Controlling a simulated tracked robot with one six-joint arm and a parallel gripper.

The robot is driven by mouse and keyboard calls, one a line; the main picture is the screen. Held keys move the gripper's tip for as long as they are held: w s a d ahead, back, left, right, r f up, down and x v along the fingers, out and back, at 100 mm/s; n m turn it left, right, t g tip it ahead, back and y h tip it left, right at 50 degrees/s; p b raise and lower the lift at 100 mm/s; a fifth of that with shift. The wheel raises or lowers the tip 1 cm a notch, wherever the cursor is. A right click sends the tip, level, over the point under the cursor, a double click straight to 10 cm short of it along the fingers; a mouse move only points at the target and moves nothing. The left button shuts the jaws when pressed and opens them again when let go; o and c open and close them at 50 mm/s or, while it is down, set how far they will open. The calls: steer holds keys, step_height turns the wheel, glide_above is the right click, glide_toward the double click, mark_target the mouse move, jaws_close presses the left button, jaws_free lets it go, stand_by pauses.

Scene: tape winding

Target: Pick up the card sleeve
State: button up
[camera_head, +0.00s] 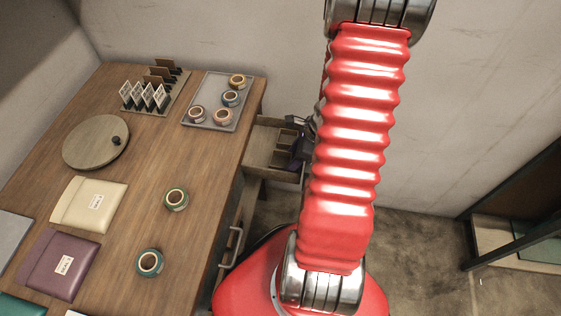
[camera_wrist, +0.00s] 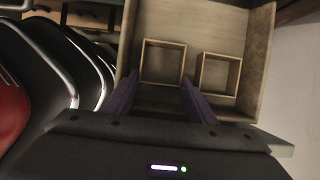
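I cannot tell for sure which thing is the card sleeve. Small white printed cards (camera_head: 143,97) stand in a rack near the back. My gripper (camera_wrist: 157,82) has two purple fingers spread apart with nothing between them. It is over the open drawer (camera_head: 262,140). In the wrist view the drawer holds two small square wooden frames (camera_wrist: 163,62) (camera_wrist: 219,74), which look empty. In the head view my arm partly hides the gripper and drawer.
A grey tray (camera_head: 212,121) with several tape rolls is at the table's back right. A round wooden disc (camera_head: 96,142) with a black knob stands at left. A green roll (camera_head: 176,199) and a teal roll (camera_head: 150,262) lie loose.

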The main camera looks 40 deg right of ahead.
steer(key=shift+c, duration=1.3)
steer(key=shift+r, duration=0.1)
step_height(320, 180, up, 18)
stand_by(0.6)
stand_by(0.5)
steer(key=v, duration=0.5)
steer(key=shift+s+d, duration=0.15)
steer(key=shift+s, duration=0.3)
